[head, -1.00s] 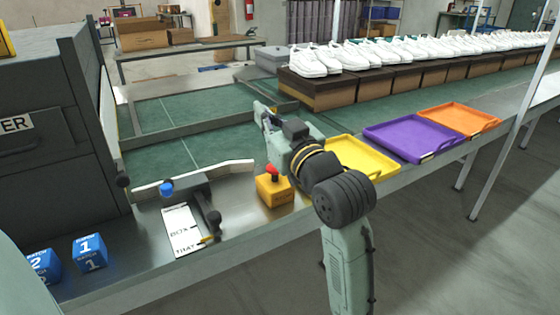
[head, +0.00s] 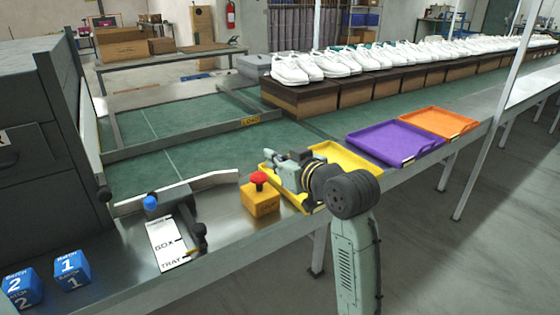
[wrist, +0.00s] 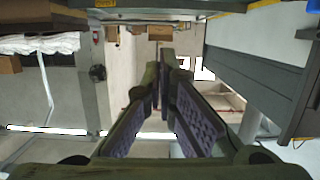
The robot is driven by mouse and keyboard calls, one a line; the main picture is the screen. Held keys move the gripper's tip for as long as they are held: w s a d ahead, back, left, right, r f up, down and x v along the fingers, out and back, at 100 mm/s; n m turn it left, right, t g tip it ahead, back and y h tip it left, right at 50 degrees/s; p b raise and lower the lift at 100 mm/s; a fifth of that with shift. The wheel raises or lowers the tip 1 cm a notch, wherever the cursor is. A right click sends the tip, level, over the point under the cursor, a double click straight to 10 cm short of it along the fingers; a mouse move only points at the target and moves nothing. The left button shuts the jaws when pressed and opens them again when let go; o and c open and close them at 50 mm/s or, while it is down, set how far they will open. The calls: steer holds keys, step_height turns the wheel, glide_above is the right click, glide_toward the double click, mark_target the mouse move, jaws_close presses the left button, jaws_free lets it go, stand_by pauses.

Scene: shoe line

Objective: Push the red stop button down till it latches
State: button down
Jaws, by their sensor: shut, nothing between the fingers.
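The red stop button (head: 258,179) is a round cap on top of a yellow box (head: 260,202), on the metal ledge at the front of the line. In the head view the cap shows above the box; I cannot tell whether it is latched. My gripper (head: 268,157) is just beyond and to the right of the button in the picture, pointing left, over the near part of the yellow tray. It appears apart from the cap. In the wrist view its two fingers (wrist: 164,65) come together with nothing between them. The button does not show in the wrist view.
The yellow tray (head: 350,157), purple tray (head: 395,143) and orange tray (head: 440,121) line the ledge to the right. A lever with a dark knob (head: 197,232) and a BOX/TRAY card (head: 168,245) are left of the button. Blue cubes (head: 72,270) stand farther left.

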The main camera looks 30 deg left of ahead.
steer(key=p, duration=0.1)
glide_above(263, 179)
steer(key=shift+s+f, duration=0.1)
steer(key=shift+f, duration=0.45)
steer(key=f, duration=0.2)
steer(key=shift+d+f, duration=0.2)
steer(key=shift+f, duration=0.15)
steer(key=shift+f+p, duration=0.3)
steer(key=shift+f, duration=0.35)
